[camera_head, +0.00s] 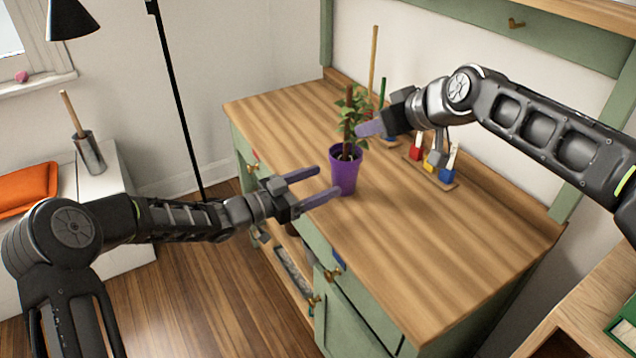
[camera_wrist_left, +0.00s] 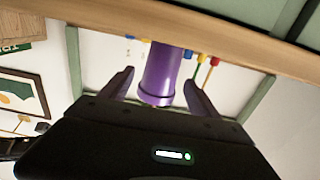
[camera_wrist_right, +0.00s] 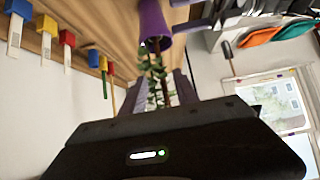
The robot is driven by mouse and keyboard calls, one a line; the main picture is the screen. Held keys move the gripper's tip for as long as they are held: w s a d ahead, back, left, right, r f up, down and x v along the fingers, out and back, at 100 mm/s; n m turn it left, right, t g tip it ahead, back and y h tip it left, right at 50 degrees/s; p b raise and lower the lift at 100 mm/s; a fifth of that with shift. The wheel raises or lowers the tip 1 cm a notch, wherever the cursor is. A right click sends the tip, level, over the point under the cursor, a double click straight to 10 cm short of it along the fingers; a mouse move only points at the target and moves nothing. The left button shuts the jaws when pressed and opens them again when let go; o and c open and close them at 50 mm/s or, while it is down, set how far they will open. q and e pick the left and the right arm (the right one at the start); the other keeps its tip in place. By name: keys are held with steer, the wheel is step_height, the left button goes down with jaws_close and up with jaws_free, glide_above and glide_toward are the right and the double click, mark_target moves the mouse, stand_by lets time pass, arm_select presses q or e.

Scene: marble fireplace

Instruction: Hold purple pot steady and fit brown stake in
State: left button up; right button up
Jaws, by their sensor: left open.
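The purple pot (camera_head: 343,177) stands upright near the front edge of the wooden worktop, holding a leafy plant (camera_head: 357,112). The brown stake (camera_head: 347,133) stands nearly upright among the leaves, its lower end at the pot's mouth; its depth in the pot is hidden. My left gripper (camera_head: 327,185) is open, its fingers reaching to the pot, which shows between them in the left wrist view (camera_wrist_left: 160,75). My right gripper (camera_head: 370,129) is beside the stake above the pot. In the right wrist view, stake (camera_wrist_right: 157,72) and leaves show between its parted fingers; whether they grip is unclear.
A tall tan stick (camera_head: 373,62) and a green stick (camera_head: 382,92) stand at the back. The right part of the worktop (camera_head: 440,255) is clear.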

mark_target(347, 172)
arm_select(q)
steer(key=shift+x, duration=3.9)
steer(key=shift+c, duration=0.5)
jaws_close()
